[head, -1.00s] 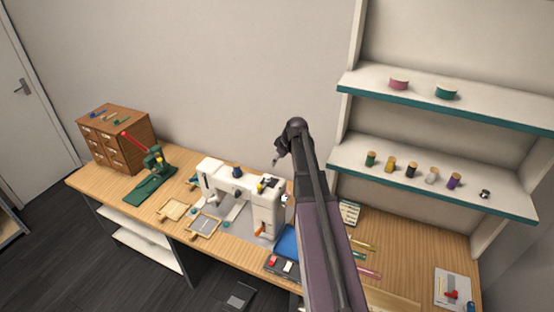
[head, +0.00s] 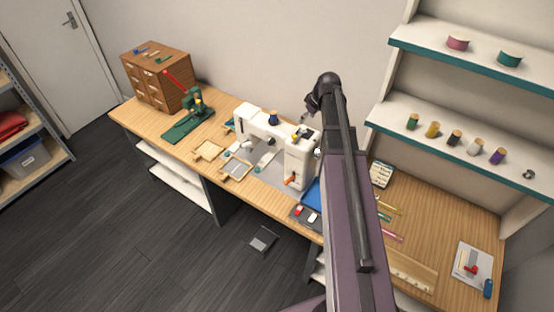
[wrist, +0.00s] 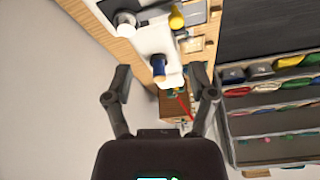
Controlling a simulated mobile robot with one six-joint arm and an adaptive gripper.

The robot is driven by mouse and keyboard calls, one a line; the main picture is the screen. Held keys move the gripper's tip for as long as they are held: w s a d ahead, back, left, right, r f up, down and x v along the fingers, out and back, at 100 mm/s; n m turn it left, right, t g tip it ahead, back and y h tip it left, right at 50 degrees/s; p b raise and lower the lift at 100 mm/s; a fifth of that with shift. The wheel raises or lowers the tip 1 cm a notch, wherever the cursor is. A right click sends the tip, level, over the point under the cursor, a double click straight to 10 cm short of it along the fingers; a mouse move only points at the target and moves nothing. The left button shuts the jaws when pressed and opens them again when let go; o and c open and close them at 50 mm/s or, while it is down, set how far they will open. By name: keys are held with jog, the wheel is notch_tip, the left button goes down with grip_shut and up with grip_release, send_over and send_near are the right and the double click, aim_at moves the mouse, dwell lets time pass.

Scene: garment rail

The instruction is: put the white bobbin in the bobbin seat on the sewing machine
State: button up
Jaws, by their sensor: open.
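The white sewing machine (head: 300,155) stands on the wooden bench, with a blue spool (head: 273,118) upright on its top. A white bobbin-like spool (head: 475,147) stands in a row on the lower wall shelf; a small white piece (head: 312,217) lies beside a red one by the machine. I cannot tell which is the task's bobbin. The bobbin seat cannot be made out. My gripper (head: 306,116) is above the machine, partly hidden by my arm. In the wrist view my gripper (wrist: 161,76) is open and empty, with the blue spool (wrist: 158,66) showing beyond its fingers.
A green press (head: 190,115) and wooden drawer box (head: 157,75) stand left of the machine. The shelf (head: 455,155) holds several spools at right. Rulers, a notepad (head: 382,173) and a card (head: 473,263) lie on the right bench.

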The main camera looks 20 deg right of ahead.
jog(key=s+a+f+m+g+h, duration=0.1)
jog(key=s+a+m+g+h, duration=0.1)
jog(key=s+a, duration=1.7)
jog(key=a+m+g, duration=0.1)
jog(key=m, duration=0.1)
jog(key=shift+a+m+g, duration=0.3)
jog(key=shift+a+m, duration=0.05)
jog(key=shift+m, duration=0.05)
jog(key=shift+f, duration=0.1)
